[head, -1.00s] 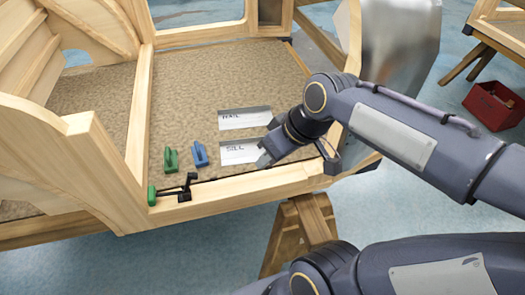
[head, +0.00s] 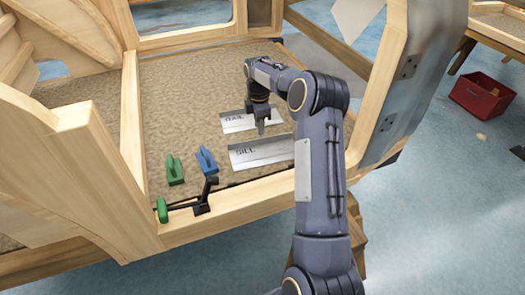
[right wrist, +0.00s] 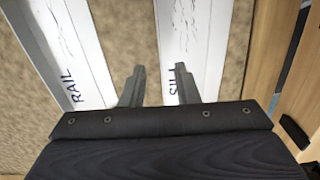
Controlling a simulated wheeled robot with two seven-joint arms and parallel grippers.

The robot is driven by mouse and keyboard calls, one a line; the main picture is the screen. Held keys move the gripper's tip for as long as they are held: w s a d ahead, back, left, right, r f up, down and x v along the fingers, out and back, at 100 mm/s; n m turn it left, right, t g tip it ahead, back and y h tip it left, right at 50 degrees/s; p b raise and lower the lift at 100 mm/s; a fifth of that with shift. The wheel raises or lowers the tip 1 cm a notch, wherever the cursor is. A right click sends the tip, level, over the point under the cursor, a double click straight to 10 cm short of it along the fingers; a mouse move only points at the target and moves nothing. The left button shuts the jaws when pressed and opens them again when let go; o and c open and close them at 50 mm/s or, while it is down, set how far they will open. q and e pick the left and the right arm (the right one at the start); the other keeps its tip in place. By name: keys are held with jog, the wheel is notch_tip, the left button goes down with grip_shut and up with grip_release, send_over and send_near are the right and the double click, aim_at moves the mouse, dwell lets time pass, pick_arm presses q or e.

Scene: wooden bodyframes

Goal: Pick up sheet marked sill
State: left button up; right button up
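The sheet marked SILL (head: 250,157) lies flat on the carpeted floor of the wooden body frame, near its front sill. It is white with a grey edge strip, and shows in the right wrist view (right wrist: 205,40). My right gripper (head: 262,132) points down over the carpet between this sheet and the one marked RAIL (head: 236,124). In the right wrist view its two fingers (right wrist: 157,75) stand apart with nothing between them. The right finger overlaps the SILL sheet's near edge region; contact cannot be told. My left gripper is not in view.
Green (head: 175,172) and blue (head: 206,160) clamp-like pieces stand left of the SILL sheet. A black lever with a green grip (head: 163,210) sits on the wooden sill. A grey panel (head: 425,50) stands at the right, with a red bin (head: 482,96) beyond.

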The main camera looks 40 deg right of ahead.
aim_at(263, 148)
jog(key=f, duration=0.6)
jog(key=shift+s+d+f+b, duration=0.1)
jog(key=shift+d+f+b, duration=0.15)
jog(key=shift+b, duration=0.15)
jog(key=shift+a, duration=0.1)
grip_shut()
